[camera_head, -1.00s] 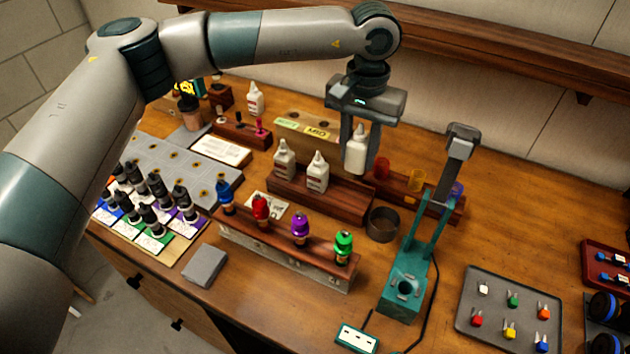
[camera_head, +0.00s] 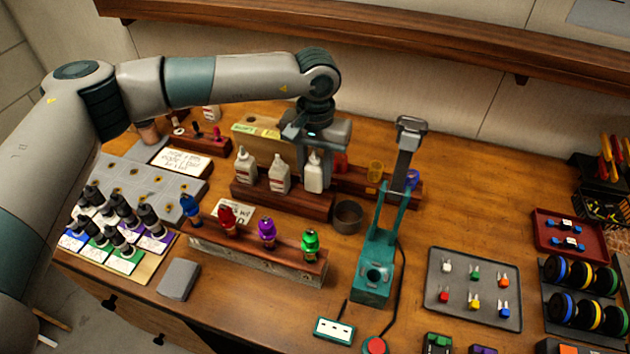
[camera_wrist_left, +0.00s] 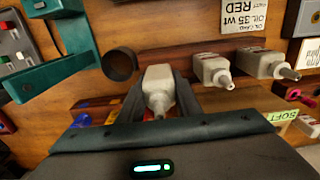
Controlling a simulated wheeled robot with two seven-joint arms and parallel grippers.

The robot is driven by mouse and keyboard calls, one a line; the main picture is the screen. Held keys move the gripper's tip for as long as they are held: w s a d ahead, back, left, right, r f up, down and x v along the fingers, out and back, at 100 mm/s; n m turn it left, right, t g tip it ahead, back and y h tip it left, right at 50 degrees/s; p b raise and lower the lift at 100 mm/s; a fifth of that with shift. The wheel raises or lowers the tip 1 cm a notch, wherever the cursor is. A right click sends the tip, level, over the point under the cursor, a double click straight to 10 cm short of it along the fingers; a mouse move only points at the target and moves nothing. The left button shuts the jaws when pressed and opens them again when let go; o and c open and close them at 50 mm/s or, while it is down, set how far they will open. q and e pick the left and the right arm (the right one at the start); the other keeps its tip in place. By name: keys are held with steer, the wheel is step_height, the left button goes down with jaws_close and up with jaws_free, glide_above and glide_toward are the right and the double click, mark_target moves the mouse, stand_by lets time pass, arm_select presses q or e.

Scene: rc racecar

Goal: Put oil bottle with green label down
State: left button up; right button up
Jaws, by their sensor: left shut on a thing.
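A white oil bottle (camera_head: 313,172) is between the fingers of my left gripper (camera_head: 314,163), which is shut on it. The bottle is upright at the right end of the dark wooden bottle rack (camera_head: 283,200), in line with two similar white bottles, one in the middle (camera_head: 280,174) and one at the left (camera_head: 246,167). Its base seems to be at the rack, but I cannot tell if it is fully seated. The left wrist view also shows the held bottle (camera_wrist_left: 158,80) between the fingers. No green label is visible on it. My right gripper is not in view.
A dark round cup (camera_head: 348,216) and a teal stand (camera_head: 372,280) are right of the rack. A rack with colored-cap shocks (camera_head: 258,258) is in front. A grey parts tray (camera_head: 473,288) lies further right.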

mark_target(315, 185)
arm_select(q)
steer(key=shift+f, duration=0.25)
steer(key=shift+f+p, duration=0.95)
steer(key=shift+f, duration=0.65)
steer(key=shift+f+b, duration=0.2)
steer(key=shift+b, duration=0.1)
steer(key=o, duration=1.1)
steer(key=shift+r, duration=0.15)
